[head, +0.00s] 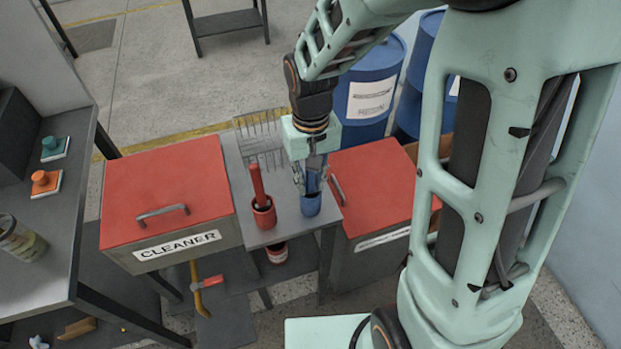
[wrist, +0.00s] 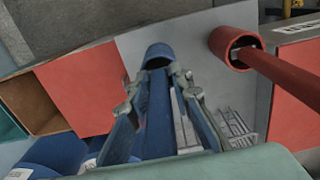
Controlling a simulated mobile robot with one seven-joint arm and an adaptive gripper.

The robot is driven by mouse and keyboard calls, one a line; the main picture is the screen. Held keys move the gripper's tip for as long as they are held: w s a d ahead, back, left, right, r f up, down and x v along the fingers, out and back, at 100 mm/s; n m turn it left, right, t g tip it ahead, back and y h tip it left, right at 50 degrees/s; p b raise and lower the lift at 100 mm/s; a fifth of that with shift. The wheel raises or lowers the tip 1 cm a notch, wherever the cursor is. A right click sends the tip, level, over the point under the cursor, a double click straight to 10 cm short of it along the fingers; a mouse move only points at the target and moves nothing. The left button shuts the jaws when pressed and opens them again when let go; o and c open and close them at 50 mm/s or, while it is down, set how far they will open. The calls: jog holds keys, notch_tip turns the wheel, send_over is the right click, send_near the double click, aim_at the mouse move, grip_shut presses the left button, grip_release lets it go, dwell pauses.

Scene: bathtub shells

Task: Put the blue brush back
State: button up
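The blue brush (head: 312,182) stands roughly upright at the blue cup (head: 311,206), which sits on the grey stand between the red-topped boxes. Its handle (wrist: 157,120) runs up between my fingers in the wrist view, and its lower end is at the mouth of the cup (wrist: 158,53). The bristle end is hidden. My gripper (head: 313,168) is above the cup, pointing down. Its fingertips (wrist: 157,82) lie close on both sides of the handle and appear shut on it.
A red brush (head: 257,182) leans in a red cup (head: 264,214) just left of the blue cup. A CLEANER box (head: 165,185) flanks the stand on the left, another red-topped box (head: 375,180) on the right. A wire rack (head: 262,138) and blue barrels (head: 372,90) are behind.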

jog(key=shift+o, duration=0.9)
jog(key=shift+r, duration=0.25)
notch_tip(320, 180, up, 12)
jog(key=shift+p, duration=0.55)
